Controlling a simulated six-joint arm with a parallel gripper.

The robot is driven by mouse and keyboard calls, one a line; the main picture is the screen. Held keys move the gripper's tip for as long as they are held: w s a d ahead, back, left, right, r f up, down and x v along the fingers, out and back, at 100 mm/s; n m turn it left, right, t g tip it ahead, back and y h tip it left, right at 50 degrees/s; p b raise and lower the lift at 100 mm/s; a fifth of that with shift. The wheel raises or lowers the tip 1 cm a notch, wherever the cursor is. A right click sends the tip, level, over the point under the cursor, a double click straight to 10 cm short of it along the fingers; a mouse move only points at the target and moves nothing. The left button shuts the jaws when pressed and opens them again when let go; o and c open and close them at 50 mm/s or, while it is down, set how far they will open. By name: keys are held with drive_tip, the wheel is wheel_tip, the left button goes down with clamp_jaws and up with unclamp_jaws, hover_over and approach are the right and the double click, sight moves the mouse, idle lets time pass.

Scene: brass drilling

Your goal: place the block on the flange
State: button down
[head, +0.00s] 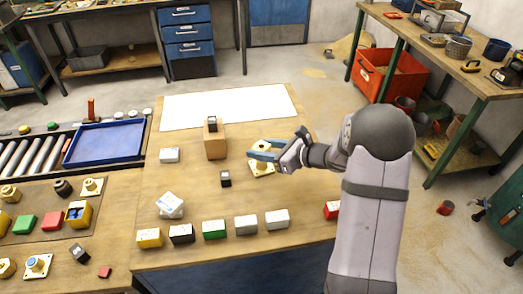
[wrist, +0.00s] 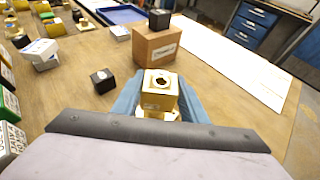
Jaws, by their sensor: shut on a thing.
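A brass-coloured block (wrist: 158,97) with a round dark hole in its top sits between the blue fingers of my gripper (wrist: 157,100) in the wrist view. In the head view, my gripper (head: 263,152) is shut on the block, whose top edge (head: 267,143) shows just behind the fingers. The flange (head: 262,168), a pale plate on the bench, lies directly under the gripper, and part of it shows below the block in the wrist view (wrist: 173,116). The fingers and block hide most of the flange. I cannot tell whether block and flange touch.
A cardboard box (head: 215,143) with a dark cube on top stands left of my gripper. A small black cube (head: 225,179) lies nearer the front. Several labelled boxes line the front edge. A white sheet (head: 228,106) covers the back; a blue tray (head: 105,141) is left.

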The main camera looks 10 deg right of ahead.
drive_tip(key=shift+f, duration=0.4)
drive_tip(key=shift+f, duration=0.15)
drive_tip(key=c, duration=1.1)
unclamp_jaws()
drive_tip(key=shift+f, duration=0.1)
drive_tip(key=shift+r, duration=0.3)
drive_tip(key=shift+s+d, duration=0.25)
drive_tip(key=shift+d, duration=0.05)
drive_tip(key=b+v, duration=0.1)
drive_tip(key=v, duration=1)
drive_tip(key=shift+s+d+b, duration=0.1)
drive_tip(key=shift+s+b, duration=0.1)
drive_tip(key=shift+b, duration=0.2)
